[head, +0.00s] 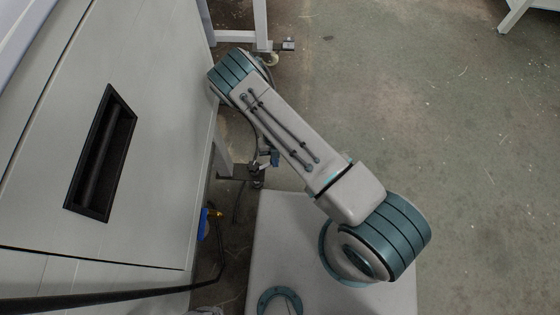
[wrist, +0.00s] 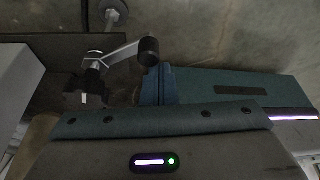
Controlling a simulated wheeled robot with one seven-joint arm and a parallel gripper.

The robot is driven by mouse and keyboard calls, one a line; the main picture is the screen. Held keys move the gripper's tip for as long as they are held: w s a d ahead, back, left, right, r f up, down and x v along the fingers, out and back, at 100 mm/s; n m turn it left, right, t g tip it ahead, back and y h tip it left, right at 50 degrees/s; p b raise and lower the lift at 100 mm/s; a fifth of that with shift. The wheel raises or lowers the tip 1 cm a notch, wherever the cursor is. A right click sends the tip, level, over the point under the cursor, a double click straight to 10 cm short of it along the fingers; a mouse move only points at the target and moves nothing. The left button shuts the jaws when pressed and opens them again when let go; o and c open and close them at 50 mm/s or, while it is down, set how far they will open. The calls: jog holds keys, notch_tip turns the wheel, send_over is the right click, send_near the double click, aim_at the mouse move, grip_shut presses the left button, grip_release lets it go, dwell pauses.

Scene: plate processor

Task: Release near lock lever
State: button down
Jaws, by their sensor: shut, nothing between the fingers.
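The lock lever (wrist: 124,53), a pale metal arm with a black cylindrical knob at its end, shows in the upper left of the wrist view. My gripper (wrist: 159,84) has teal fingers that show just below and right of the knob. The fingers are shut together and hold nothing. The knob is close to the fingers; whether they touch is hard to tell. In the head view, my gripper is mostly hidden below my arm, beside the machine's lower frame, and the lever cannot be made out clearly there.
A large pale cabinet (head: 150,215) with a recessed black handle (head: 102,153) fills the left of the head view. A dark cable (head: 110,298) runs along its lower edge. A white frame leg (head: 261,22) stands at the top. The floor (head: 460,130) to the right is open.

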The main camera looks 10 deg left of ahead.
jog(key=shift+w, duration=0.45)
jog(key=shift+w+a+r, duration=0.15)
jog(key=shift+w+r, duration=0.05)
jog(key=shift+r, duration=0.35)
jog(key=d+p+v, duration=0.1)
jog(key=p+v, duration=0.3)
jog(key=v, duration=0.8)
jog(key=shift+s+a+r, duration=0.2)
jog(key=shift+a+r, duration=0.15)
